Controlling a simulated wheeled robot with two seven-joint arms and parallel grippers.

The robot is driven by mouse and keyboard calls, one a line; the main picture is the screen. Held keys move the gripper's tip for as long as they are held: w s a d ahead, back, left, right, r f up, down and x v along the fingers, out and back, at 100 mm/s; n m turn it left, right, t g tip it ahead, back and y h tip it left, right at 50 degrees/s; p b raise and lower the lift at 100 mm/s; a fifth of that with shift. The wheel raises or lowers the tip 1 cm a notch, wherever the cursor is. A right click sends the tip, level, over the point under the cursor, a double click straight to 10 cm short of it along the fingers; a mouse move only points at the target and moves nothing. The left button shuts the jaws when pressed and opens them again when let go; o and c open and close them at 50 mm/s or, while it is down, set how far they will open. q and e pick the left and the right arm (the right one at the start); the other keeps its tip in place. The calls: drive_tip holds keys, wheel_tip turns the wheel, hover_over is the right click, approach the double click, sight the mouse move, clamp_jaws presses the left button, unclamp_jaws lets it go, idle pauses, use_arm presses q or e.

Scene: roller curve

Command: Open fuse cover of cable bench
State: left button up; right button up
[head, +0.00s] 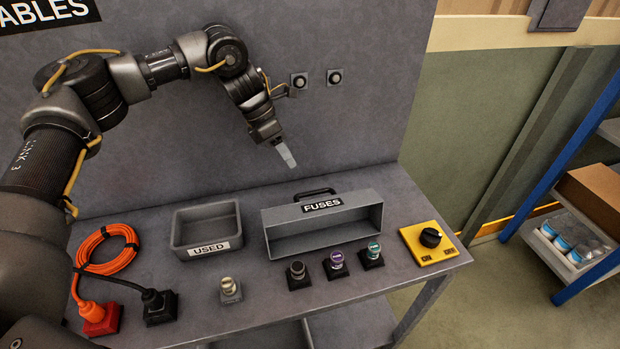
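The fuse cover (373,214) is a grey, box-like hood on the bench. It has a "FUSES" label and a black handle (314,193) on its upper edge. Its hollow side faces me and looks empty. Several fuses stand in black sockets in front of it, uncovered: a dark one (297,271), a purple one (337,259) and a teal one (374,252). My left gripper (286,156) hangs above and behind the handle, apart from it. Its fingers overlap in this view, so their opening is unclear. My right gripper is out of view.
A grey "USED" tray (206,248) stands left of the cover, with a pale fuse (230,288) in front. A yellow ON/OFF switch (429,242) is at the right. An orange cable coil (107,249) lies at the left. The back panel (340,120) rises behind.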

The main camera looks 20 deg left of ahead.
use_arm(q)
drive_tip(key=p+x, duration=0.1)
drive_tip(key=x, duration=0.2)
drive_tip(key=p+x, duration=0.1)
drive_tip(key=x, duration=0.3)
drive_tip(key=p+x, duration=0.1)
drive_tip(key=x, duration=0.3)
drive_tip(key=shift+w+d+r+p, duration=0.15)
drive_tip(key=shift+w+d+p, duration=0.05)
drive_tip(key=shift+w+p, duration=0.15)
drive_tip(key=shift+w+f, duration=0.15)
drive_tip(key=shift+f, duration=0.2)
drive_tip(key=shift+r, duration=0.1)
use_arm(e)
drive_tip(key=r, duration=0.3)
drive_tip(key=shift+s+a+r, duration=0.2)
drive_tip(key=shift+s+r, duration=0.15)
use_arm(q)
drive_tip(key=shift+c, duration=0.9)
drive_tip(key=c, duration=0.5)
clamp_jaws()
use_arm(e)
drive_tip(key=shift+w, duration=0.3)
